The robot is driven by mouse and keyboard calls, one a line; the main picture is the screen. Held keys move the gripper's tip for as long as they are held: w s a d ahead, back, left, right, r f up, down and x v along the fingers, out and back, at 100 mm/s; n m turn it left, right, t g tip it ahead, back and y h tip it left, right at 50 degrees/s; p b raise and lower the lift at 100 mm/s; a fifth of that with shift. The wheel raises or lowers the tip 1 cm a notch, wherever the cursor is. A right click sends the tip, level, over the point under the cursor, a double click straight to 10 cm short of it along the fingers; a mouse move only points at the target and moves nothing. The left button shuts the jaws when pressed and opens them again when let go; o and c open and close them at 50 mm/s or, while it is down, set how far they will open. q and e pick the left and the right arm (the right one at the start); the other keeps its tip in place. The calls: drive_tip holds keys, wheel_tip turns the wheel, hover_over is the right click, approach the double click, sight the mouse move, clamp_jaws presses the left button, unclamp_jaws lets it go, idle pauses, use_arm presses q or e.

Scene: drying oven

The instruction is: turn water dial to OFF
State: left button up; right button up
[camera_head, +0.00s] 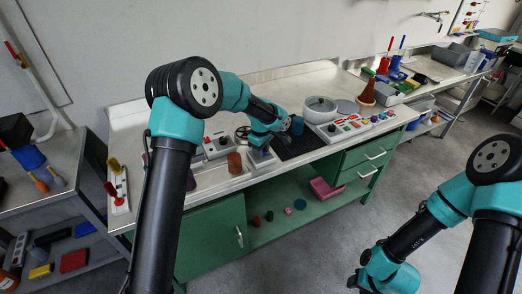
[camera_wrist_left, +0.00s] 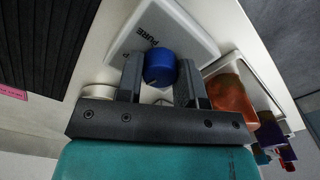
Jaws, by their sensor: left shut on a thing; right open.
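The water dial is a blue round knob (camera_wrist_left: 160,68) on a pale box (camera_wrist_left: 172,28) with lettering that reads "PURE" in the left wrist view. My left gripper (camera_wrist_left: 160,85) is shut on the knob, one dark finger on each side. In the head view my left gripper (camera_head: 260,145) reaches down to the box (camera_head: 262,158) near the bench's front edge, and the arm mostly hides the knob. The dial's pointer and any OFF mark cannot be made out. My right gripper (camera_head: 362,282) is open and empty, low at the bottom right, away from the bench.
An orange-brown jar (camera_head: 235,163) stands close left of the box; it also shows in the left wrist view (camera_wrist_left: 230,98). A black ridged mat (camera_head: 300,146) lies to the right. A white pot (camera_head: 320,108) and a button panel (camera_head: 352,125) stand farther right.

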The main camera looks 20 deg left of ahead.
use_arm(q)
drive_tip(key=shift+n, duration=1.6)
drive_tip(key=o, duration=0.9)
wheel_tip(320, 180, up, 18)
drive_tip(key=shift+f, duration=0.25)
